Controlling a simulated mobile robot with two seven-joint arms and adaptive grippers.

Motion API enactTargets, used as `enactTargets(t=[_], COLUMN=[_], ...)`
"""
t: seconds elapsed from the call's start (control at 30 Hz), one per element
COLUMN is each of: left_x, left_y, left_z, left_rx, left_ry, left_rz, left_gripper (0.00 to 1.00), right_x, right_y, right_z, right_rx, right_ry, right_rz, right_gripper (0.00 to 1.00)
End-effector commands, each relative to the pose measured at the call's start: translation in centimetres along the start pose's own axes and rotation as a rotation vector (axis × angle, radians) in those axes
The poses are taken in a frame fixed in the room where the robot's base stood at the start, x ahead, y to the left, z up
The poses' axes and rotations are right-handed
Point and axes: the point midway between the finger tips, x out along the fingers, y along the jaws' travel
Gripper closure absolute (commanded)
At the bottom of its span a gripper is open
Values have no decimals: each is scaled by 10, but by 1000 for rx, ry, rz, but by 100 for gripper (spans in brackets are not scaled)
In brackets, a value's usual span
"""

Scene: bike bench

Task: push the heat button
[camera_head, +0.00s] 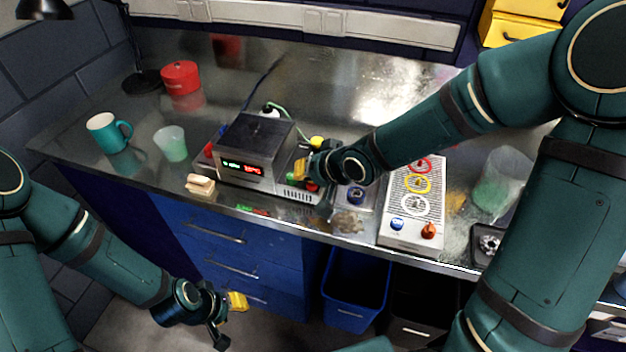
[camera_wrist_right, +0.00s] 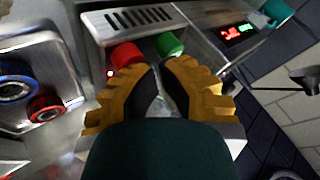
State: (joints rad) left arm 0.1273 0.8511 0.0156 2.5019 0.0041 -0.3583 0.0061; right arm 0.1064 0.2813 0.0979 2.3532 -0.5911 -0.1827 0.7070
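A grey bench device (camera_head: 252,150) with a lit green and red display stands mid-bench. In the right wrist view its vented end carries a red button (camera_wrist_right: 126,56) and a green button (camera_wrist_right: 168,44). I cannot read a heat label on either. My right gripper (camera_head: 304,172) is at this end of the device. In the right wrist view its yellow fingers (camera_wrist_right: 157,66) come together, empty, with tips close to both buttons; contact cannot be told. My left gripper (camera_head: 229,318) is open and empty, low in front of the drawers.
A slotted panel (camera_head: 413,205) with ring markings and blue and orange knobs lies right of the device. A wooden block (camera_head: 200,186), green cup (camera_head: 171,143), teal mug (camera_head: 108,132) and red pot (camera_head: 181,78) stand left. A blue bin (camera_head: 356,290) is below the bench edge.

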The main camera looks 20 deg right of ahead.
Motion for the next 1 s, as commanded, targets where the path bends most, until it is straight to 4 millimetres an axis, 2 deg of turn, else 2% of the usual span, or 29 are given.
enactTargets(t=[0.43,0.73,1.0], left_x=[4,-4,-4], left_y=[-2,2,1], left_z=[0,0,0], left_rx=[0,0,0], left_ry=[0,0,0], left_rz=[0,0,0], left_gripper=[62,62,62], right_x=[5,-1,-1], right_y=[5,0,0], right_z=[6,2,2], right_rx=[2,2,2], right_ry=[-8,-9,-7], right_rz=[3,4,4], right_gripper=[100,100,100])
